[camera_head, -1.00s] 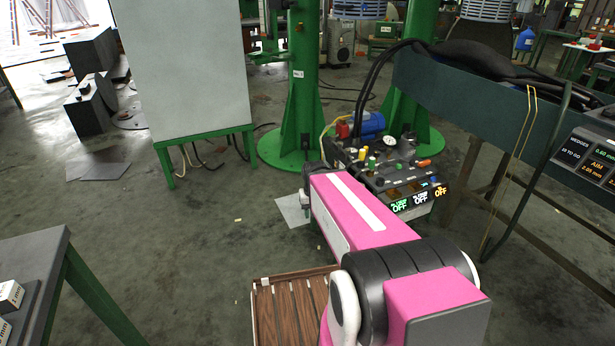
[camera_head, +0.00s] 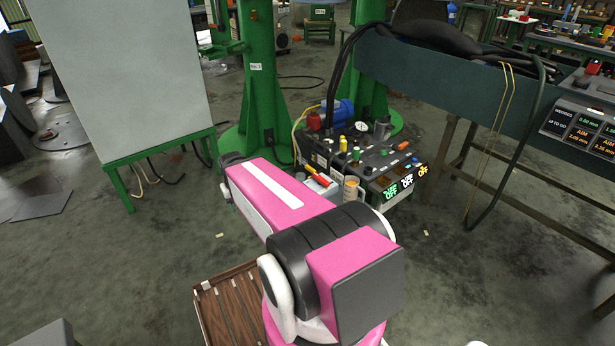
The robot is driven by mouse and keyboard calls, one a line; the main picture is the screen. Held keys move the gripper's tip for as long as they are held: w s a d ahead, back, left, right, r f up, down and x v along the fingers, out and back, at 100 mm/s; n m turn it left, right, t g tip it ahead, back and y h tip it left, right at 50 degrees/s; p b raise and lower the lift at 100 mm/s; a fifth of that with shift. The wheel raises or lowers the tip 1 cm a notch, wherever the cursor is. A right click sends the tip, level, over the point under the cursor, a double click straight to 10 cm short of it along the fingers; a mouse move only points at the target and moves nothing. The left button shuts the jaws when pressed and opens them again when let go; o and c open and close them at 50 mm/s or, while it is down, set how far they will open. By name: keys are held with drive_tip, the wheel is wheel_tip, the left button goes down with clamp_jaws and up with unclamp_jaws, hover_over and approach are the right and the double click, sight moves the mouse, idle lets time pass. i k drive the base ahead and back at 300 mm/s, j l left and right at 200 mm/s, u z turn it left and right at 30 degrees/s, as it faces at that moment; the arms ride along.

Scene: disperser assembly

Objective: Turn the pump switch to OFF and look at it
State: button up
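The pump unit (camera_head: 378,164) is a dark box on the floor right of centre, with a blue motor (camera_head: 341,113) and a red part behind its top panel. The top carries several small knobs in green, yellow, white and orange, and a round gauge (camera_head: 361,126). Three lit labels on its front edge, green (camera_head: 390,191), white (camera_head: 406,182) and orange (camera_head: 422,171), each read OFF. I cannot tell which knob is the pump switch or its position. My pink arm reaches up and left, its far end left of the unit. My gripper is not visible.
Green columns (camera_head: 258,80) stand behind the unit. A white board (camera_head: 125,80) on a green frame stands left. A dark bench (camera_head: 440,85) with hoses and display panels (camera_head: 580,130) is at right. A mug (camera_head: 350,187) and a red-yellow tool (camera_head: 317,176) sit at the unit's near-left side. Floor to the right of my arm is clear.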

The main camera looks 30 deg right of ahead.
sight(321, 181)
drive_tip(key=i+j, duration=0.15)
drive_tip(key=i, duration=0.35)
drive_tip(key=i+j+z, duration=0.1)
drive_tip(key=i, duration=0.4)
drive_tip(key=i+j, duration=0.25)
drive_tip(key=i, duration=0.25)
drive_tip(key=i+j+z, duration=0.1)
drive_tip(key=z, duration=0.15)
drive_tip(key=i+j+z, duration=0.1)
drive_tip(key=z, duration=0.2)
drive_tip(key=j+z, duration=0.15)
drive_tip(key=z, duration=0.25)
drive_tip(key=j+z, duration=0.15)
drive_tip(key=z, duration=0.2)
drive_tip(key=j+z, duration=0.15)
drive_tip(key=z, duration=0.25)
drive_tip(key=i+l+z, duration=0.15)
drive_tip(key=z, duration=0.6)
drive_tip(key=k+z, duration=0.15)
drive_tip(key=k, duration=0.2)
